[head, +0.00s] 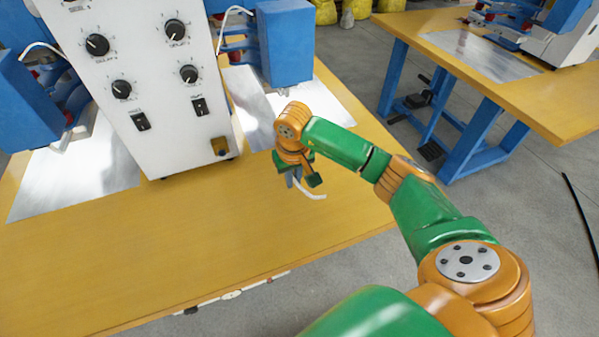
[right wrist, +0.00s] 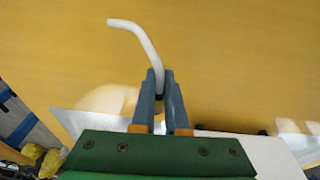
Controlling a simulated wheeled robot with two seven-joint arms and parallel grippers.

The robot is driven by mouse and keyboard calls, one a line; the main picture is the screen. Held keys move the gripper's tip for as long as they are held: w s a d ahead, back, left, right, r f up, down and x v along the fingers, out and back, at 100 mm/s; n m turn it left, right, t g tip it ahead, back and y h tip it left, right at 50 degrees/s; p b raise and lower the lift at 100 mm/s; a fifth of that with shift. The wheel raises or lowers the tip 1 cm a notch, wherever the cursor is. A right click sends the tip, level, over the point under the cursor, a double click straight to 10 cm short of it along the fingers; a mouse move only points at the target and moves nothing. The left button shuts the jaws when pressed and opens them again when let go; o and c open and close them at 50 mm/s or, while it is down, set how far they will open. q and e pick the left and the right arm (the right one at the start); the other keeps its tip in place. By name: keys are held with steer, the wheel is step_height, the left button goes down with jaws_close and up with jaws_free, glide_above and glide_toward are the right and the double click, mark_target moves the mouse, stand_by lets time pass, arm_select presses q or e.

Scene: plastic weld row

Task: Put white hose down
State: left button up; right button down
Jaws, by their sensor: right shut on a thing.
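The white hose (head: 311,192) is a short bent tube that sticks out from the fingers of my right gripper (head: 294,179) in the head view. In the right wrist view the hose (right wrist: 141,39) rises from between the two grey fingertips (right wrist: 160,82) and bends to the left at its free end. My right gripper is shut on the hose, over the right part of the yellow wooden table (head: 200,235). I cannot tell whether the hose touches the table top. My left gripper is not in view.
A white control box (head: 150,90) with black dials stands on the table, left of my right gripper. Blue machine parts (head: 285,45) and shiny metal sheets (head: 334,95) lie behind. The front of the table is clear. A second table (head: 555,90) stands at right.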

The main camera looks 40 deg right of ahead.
step_height(320, 180, down, 5)
steer(key=b, duration=0.3)
steer(key=shift+r, duration=0.15)
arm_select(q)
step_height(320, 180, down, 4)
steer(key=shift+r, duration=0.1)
arm_select(e)
steer(key=shift+r, duration=0.1)
steer(key=c, duration=1.1)
jaws_free()
